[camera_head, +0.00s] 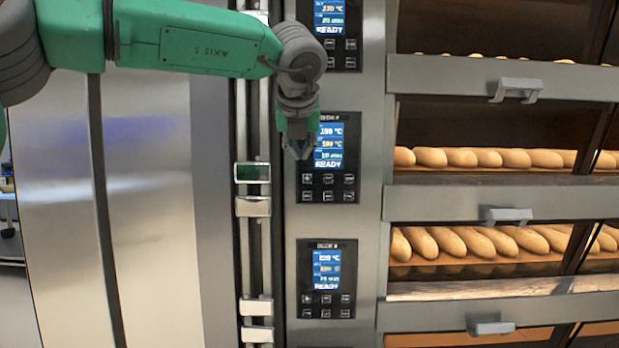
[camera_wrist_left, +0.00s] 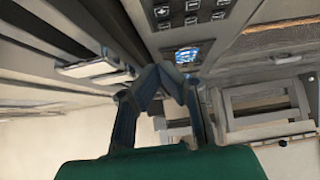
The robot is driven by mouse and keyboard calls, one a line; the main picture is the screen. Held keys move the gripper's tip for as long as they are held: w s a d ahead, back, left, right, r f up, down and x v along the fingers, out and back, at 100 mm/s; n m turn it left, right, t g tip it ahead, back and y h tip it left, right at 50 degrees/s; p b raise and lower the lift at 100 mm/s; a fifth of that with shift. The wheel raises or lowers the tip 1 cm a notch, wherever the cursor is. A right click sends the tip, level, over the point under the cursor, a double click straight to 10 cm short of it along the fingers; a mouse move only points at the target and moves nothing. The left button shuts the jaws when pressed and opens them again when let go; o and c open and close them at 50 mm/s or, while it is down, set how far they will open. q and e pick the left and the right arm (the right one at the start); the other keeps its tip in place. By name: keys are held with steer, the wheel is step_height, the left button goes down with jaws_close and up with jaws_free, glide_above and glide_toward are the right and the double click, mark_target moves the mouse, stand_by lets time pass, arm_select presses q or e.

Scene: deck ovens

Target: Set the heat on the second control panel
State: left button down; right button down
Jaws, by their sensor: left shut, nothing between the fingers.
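The middle control panel (camera_head: 342,193) is upright on the oven's steel column, with a lit blue screen (camera_head: 329,146) reading READY and two rows of buttons below. My left gripper (camera_head: 299,153) is shut and empty, pointing down in front of this panel's left side; it hides part of the screen's left edge. In the left wrist view its fingers (camera_wrist_left: 165,72) meet at the tips. There, panel buttons (camera_wrist_left: 191,8) show above the fingertips and a blue screen (camera_wrist_left: 187,54) just beyond them. I cannot tell whether the fingers touch the panel. My right gripper is out of view.
Similar panels sit above (camera_head: 337,46) and below (camera_head: 327,298). Vertical rails with metal latches (camera_head: 253,207) run left of the panels. Oven decks with handles (camera_head: 508,215) and bread loaves (camera_head: 490,158) are at right. A smooth steel door (camera_head: 150,220) is at left.

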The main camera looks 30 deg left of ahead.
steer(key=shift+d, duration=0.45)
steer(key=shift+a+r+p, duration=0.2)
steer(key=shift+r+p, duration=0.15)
steer(key=shift+p, duration=0.1)
arm_select(q)
steer(key=p, duration=0.1)
glide_toward(308, 185)
steer(key=x, duration=0.6)
steer(key=shift+s+a+f, duration=0.2)
steer(key=shift+s, duration=0.1)
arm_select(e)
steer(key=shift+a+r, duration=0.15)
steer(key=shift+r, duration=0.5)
arm_select(q)
steer(key=shift+w+r, duration=0.1)
steer(key=shift+w, duration=0.1)
steer(key=shift+w+d, duration=0.15)
steer(key=shift+d, duration=0.1)
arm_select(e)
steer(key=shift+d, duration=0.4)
